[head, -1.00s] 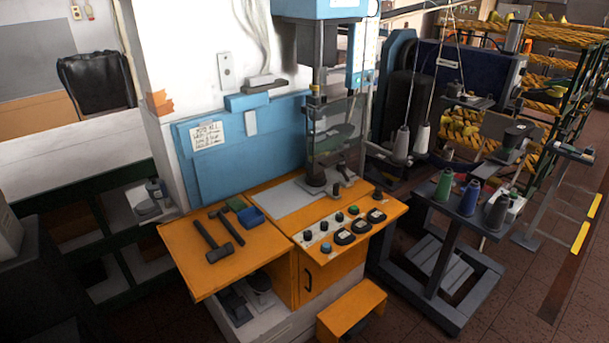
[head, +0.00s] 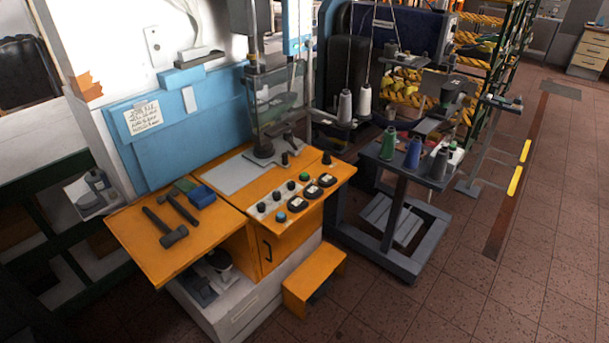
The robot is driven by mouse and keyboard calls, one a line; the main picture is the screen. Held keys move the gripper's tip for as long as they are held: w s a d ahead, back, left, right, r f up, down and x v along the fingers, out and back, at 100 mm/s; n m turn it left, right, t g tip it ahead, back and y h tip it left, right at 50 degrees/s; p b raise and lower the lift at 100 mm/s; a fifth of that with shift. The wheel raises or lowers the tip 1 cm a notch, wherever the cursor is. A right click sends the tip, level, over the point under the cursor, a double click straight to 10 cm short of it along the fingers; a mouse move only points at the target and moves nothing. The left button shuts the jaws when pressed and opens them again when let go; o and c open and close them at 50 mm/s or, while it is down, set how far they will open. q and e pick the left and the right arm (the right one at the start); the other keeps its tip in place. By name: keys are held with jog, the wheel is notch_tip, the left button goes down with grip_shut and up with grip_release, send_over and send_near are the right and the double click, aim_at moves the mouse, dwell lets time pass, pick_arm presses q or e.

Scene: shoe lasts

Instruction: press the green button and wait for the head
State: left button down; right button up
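The control panel (head: 272,218) is on the orange front of the press, with several small dark knobs and buttons and several round black dials. One small button at its far end (head: 304,177) looks dark green. A blue-teal button (head: 281,216) sits at the near end. They are too small to read. The top of the press is cut off by the picture edge. Neither of my grippers is in view.
Two hammers (head: 172,232) and a blue tray (head: 201,196) lie on the orange shelf. An orange step (head: 315,280) stands on the floor before the press. A dark trolley with thread cones (head: 413,150) stands to the right. The tiled floor at right is open.

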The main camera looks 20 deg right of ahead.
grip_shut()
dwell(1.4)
